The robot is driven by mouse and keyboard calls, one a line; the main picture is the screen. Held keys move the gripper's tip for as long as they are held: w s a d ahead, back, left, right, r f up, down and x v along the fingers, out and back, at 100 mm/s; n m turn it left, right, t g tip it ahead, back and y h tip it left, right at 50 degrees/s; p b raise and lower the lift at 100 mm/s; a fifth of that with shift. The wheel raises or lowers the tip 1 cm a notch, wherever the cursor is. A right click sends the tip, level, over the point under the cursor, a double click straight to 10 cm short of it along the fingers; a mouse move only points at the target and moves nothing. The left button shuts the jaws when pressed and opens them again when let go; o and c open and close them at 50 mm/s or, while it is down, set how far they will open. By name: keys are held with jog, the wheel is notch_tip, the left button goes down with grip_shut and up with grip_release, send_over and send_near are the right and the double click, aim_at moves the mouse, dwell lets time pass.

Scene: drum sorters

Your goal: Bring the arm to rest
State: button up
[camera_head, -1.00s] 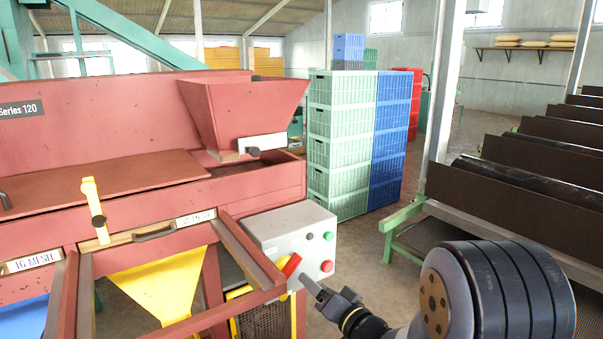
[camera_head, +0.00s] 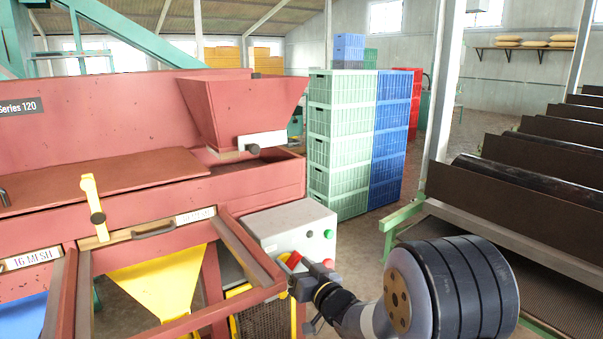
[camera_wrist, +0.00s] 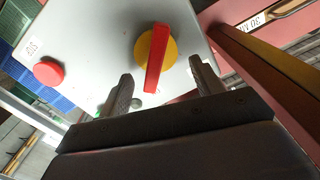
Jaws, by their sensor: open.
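My gripper (camera_head: 304,284) is at the front of a grey control box (camera_head: 280,228) on the red machine. In the wrist view, my gripper (camera_wrist: 160,72) is open, with a finger on either side of the lower end of a red switch handle (camera_wrist: 156,62) on a round yellow plate (camera_wrist: 171,52). The fingers look apart from the handle, though the depth gap is hard to judge. In the head view, my gripper partly hides the red handle (camera_head: 292,261). Nothing is seen held between the fingers.
The box also carries a red button (camera_wrist: 48,71) and a green button (camera_head: 329,234). The red machine frame (camera_head: 225,305) stands close left of my gripper. Stacked green crates (camera_head: 338,150) and blue crates (camera_head: 391,140) stand behind.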

jog(key=shift+s+a+n, duration=0.1)
jog(key=shift+a+n, duration=0.05)
jog(key=shift+n, duration=0.95)
jog(key=shift+s+a+n, duration=0.1)
jog(key=shift+n, duration=1)
